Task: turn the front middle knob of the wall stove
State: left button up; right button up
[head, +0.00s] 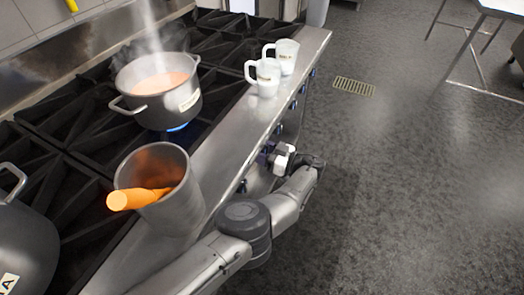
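The wall stove (222,150) runs along the left, its steel front edge slanting from lower left to upper right. Small dark knobs with bluish rims, such as one knob (293,104), sit in a row on its front face, seen steeply from above. The knob right at the gripper is hidden or too small to make out. My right gripper is not in view.
A steaming pot (158,95) of orange liquid stands over a lit blue flame. A steel container (190,205) with an orange-handled utensil and two white measuring cups (266,80) stand near the stove's edge.

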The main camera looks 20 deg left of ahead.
pick_arm(q)
jog(key=m, duration=0.7)
jog(key=shift+s+m+p, duration=0.15)
jog(key=shift+m+p, duration=0.15)
jog(key=shift+m, duration=0.1)
jog(key=m, duration=0.3)
jog(key=shift+r+m, duration=0.1)
jog(key=shift+m, duration=0.2)
jog(key=m, duration=0.4)
jog(key=shift+r+m, duration=0.1)
jog(key=shift+m, duration=0.2)
jog(key=m, duration=0.3)
jog(key=shift+m, duration=0.3)
jog(key=m, duration=0.3)
jog(key=shift+r+m, duration=0.1)
jog(key=shift+m, duration=0.2)
jog(key=m, duration=0.5)
jog(key=shift+r, duration=0.1)
jog(key=shift+m, duration=1.5)
